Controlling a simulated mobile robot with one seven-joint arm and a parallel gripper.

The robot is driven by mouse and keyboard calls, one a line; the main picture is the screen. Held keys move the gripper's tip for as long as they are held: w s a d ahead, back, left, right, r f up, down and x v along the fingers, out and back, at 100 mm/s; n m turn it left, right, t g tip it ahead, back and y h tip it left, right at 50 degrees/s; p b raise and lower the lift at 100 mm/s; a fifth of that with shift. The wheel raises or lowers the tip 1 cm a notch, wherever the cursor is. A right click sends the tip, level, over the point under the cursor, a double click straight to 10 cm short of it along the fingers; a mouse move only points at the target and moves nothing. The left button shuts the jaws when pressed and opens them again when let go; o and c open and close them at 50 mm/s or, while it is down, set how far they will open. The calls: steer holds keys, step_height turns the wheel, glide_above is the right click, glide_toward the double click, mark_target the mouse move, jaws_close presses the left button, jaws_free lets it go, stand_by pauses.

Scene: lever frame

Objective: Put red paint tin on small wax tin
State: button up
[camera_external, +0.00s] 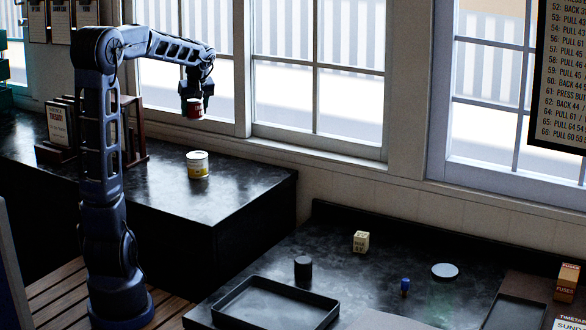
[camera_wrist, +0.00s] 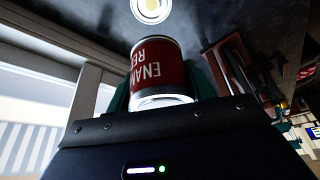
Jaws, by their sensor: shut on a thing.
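The red paint tin (camera_external: 194,110) is in my gripper (camera_external: 193,101), held in the air above the dark counter by the window. In the wrist view the red paint tin (camera_wrist: 158,65) shows a red label with white letters reading "ENAM" and "RE", partly cut off. The fingers are shut on its sides. A white and yellow tin (camera_external: 197,166) stands upright on the counter, below the held tin and apart from it. Its label is too small to read; it is the only tin there that fits the small wax tin. Its round top (camera_wrist: 152,9) shows at the wrist view's upper edge.
A wooden rack with books (camera_external: 60,130) stands on the counter at left. The lower bench at right holds a black tray (camera_external: 243,322), a black cylinder (camera_external: 303,268), a cream block (camera_external: 361,242), a blue item (camera_external: 405,287) and a grey disc (camera_external: 445,271). The counter right of the tin is clear.

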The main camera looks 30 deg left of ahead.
step_height(320, 180, down, 12)
steer(key=shift+f, duration=0.2)
stand_by(0.4)
steer(key=shift+f, duration=0.1)
steer(key=o, duration=1.1)
steer(key=v, duration=1.1)
steer(key=shift+s+d+f+m+t+h, duration=0.5)
steer(key=shift+s+d+m, duration=1.2)
steer(key=shift+s, duration=3.15)
steer(key=shift+s+d+f+m+t+h, duration=0.15)
steer(key=shift+s+d+f+m+h, duration=1.05)
steer(key=shift+s, duration=3.6)
steer(key=shift+s+d+f+m+t+h, duration=0.1)
steer(key=shift+s+d+m+t+h, duration=0.2)
steer(key=shift+s+d+m, duration=3.2)
